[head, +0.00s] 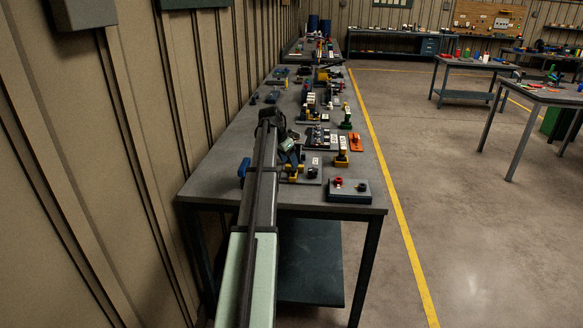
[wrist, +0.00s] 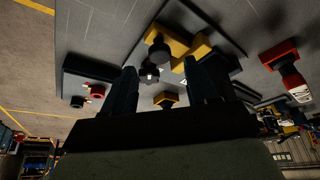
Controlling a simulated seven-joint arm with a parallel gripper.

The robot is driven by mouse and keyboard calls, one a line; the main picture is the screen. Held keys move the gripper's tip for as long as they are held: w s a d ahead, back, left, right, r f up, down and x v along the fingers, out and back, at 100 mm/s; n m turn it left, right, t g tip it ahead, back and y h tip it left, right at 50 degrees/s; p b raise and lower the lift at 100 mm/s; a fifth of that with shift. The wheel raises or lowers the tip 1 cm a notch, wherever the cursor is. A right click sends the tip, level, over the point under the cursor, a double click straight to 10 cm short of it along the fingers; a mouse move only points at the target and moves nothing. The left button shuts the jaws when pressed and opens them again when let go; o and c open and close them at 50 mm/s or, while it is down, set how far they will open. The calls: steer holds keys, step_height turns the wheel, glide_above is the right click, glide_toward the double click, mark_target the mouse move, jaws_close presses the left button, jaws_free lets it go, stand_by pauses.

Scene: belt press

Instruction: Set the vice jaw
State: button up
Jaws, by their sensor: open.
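A yellow block-like fitting with a dark round knob (wrist: 180,44), which looks like the vice, stands on a grey plate on the bench in the wrist view. Yellow parts (head: 293,171) also show beside my gripper in the head view, partly hidden by it. My gripper (wrist: 160,72) is open, its two dark fingers apart and pointing toward the fitting. A small dark part and a small yellow block (wrist: 166,99) show between the fingers. I cannot tell which part is the jaw, or whether a finger touches it. My gripper (head: 291,150) is low over the bench's near end.
A grey box with a red button and a black knob (head: 349,190) sits at the bench's near right corner; it also shows in the wrist view (wrist: 91,82). A red-and-black device (wrist: 285,68) stands to the right there. Several fixtures crowd the bench (head: 225,150) farther back. The wall is close on the left.

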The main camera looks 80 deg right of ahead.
mark_target(291, 169)
steer(key=shift+x, duration=2.15)
steer(key=shift+c, duration=0.2)
jaws_close()
